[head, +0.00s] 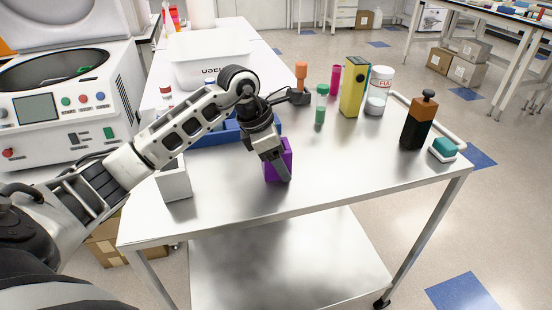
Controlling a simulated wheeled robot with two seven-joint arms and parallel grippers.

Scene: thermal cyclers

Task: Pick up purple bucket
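The purple bucket (286,155) stands upright on the metal cart top, near the middle of its front part. My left gripper (278,170) reaches down over it from the left and covers part of its front and top. One finger shows against the bucket's near side. The other finger is hidden, so I cannot tell whether the gripper is closed on it. My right gripper is not in view.
A blue rack (215,137) and a white box (174,182) are left of the bucket. A green-capped tube (321,105), a yellow box (354,88) and a black-and-orange bottle (417,122) stand to the right. The cart's front right (350,170) is clear.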

